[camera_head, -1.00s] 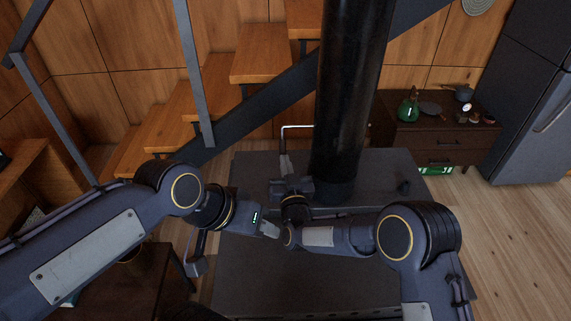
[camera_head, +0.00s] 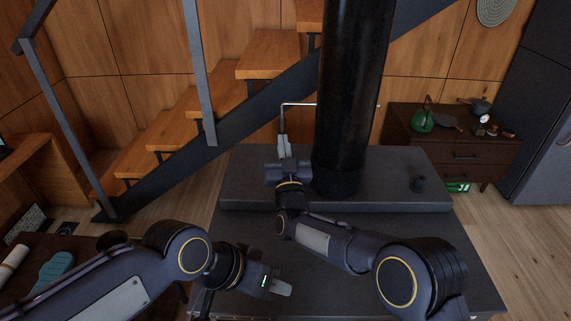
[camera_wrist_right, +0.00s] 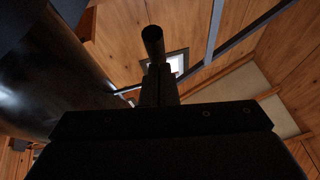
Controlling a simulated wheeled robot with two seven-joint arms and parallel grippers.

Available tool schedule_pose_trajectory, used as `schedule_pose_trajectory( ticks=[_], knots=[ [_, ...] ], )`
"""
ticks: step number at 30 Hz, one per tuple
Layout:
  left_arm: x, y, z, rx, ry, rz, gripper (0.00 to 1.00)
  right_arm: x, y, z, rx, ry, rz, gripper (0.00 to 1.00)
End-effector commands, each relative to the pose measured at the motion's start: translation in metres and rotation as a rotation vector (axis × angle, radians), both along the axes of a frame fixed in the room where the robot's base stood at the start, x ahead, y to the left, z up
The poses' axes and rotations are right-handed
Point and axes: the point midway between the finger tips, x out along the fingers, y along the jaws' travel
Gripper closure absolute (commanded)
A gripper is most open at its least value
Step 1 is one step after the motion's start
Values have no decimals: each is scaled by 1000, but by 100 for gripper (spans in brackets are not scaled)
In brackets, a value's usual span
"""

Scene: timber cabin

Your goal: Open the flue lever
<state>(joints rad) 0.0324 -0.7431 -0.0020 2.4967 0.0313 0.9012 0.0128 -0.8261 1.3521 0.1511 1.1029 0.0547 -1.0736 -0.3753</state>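The flue lever (camera_head: 300,104) is a thin pale metal rod at the black flue pipe (camera_head: 352,90), bent downward at its left end. My right gripper (camera_head: 283,147) is at that bent end, left of the pipe, with its fingers close together around it. In the right wrist view a dark round-ended handle (camera_wrist_right: 152,42) stands out past my right fingers, which partly hide it. My left gripper (camera_head: 281,288) is low over the stove top, away from the lever, with nothing visible in it. Its finger gap cannot be made out.
Wooden stairs (camera_head: 190,105) with a metal rail stand behind left. A low cabinet (camera_head: 455,150) with a green kettle (camera_head: 422,120) is at the right.

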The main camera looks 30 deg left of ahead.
Motion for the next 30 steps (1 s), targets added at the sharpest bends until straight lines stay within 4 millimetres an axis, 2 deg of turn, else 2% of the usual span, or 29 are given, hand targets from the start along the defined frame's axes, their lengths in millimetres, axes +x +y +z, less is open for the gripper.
schedule_pose_trajectory(
  ticks=[1,6,10,14,30],
  knots=[
    [0,0,-22,0,0,0,62,1,1,-12,11,-16,0,100],
    [0,0,-56,0,0,0,62,7,4,-15,40,-66,0,100],
    [0,0,-73,0,0,0,62,11,6,-14,50,-82,-1,100],
    [0,0,-81,0,0,0,62,15,8,-13,49,-81,-1,100],
    [0,0,-81,0,0,0,62,11,6,-14,45,-78,1,100]
  ],
)
